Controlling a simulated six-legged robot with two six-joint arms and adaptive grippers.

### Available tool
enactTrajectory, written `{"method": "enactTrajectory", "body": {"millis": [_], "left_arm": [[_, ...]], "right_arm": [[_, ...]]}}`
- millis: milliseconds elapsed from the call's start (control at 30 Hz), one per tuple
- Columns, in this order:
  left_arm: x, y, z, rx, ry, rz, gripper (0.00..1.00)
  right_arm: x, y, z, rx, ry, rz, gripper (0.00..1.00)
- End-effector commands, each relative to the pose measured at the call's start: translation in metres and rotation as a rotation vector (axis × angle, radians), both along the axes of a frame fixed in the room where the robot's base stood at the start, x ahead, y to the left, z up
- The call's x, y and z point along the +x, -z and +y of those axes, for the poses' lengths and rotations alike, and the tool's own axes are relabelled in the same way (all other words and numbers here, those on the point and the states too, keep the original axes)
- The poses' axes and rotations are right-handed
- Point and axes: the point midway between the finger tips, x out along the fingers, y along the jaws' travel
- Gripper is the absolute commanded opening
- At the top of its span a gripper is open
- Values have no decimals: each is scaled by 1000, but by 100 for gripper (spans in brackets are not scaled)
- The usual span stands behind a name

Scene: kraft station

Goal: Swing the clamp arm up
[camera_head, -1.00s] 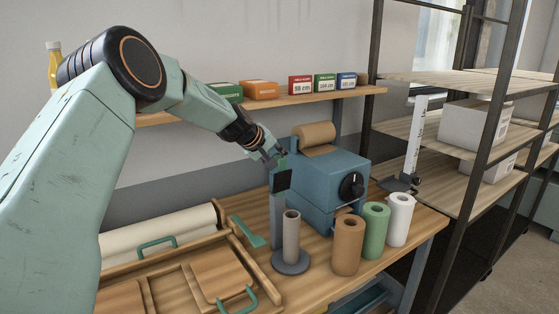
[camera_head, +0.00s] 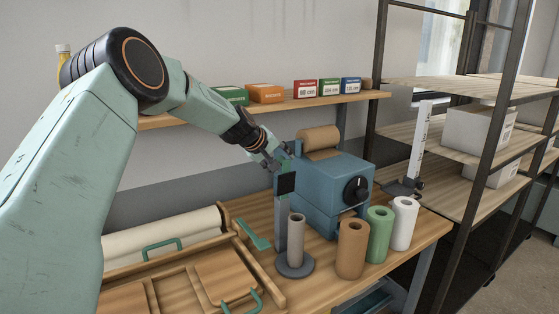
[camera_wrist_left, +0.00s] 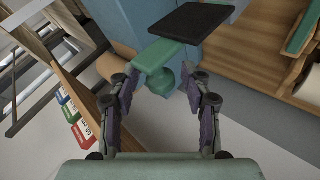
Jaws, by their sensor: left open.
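The clamp arm, green with a dark pad (camera_head: 286,183), is at the upper part of a blue post (camera_head: 281,225) beside the blue machine (camera_head: 335,185). In the left wrist view its green end and rounded knob (camera_wrist_left: 162,80) show, with the dark pad (camera_wrist_left: 192,23) beyond. My left gripper (camera_head: 275,161) is at the clamp arm's upper end. In the left wrist view its two fingers (camera_wrist_left: 163,92) are spread apart, one on each side of the knob. I see no clear contact. My right gripper is not in view.
Brown, green and white rolls (camera_head: 352,248) stand at the bench's right front. A grey tube on a round base (camera_head: 296,240) stands before the post. A wooden tray (camera_head: 180,280) lies at the left. Small boxes (camera_head: 265,93) line the wall shelf.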

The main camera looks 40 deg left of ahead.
Motion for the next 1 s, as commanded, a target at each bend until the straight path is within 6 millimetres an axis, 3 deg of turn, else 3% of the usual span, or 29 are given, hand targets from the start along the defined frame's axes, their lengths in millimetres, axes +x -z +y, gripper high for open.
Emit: {"method": "enactTrajectory", "body": {"millis": [367,1000], "left_arm": [[-5,-5,1,-1,0,1,48],[-48,-42,1,-3,1,-1,48]], "right_arm": [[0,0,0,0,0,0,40],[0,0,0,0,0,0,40]]}}
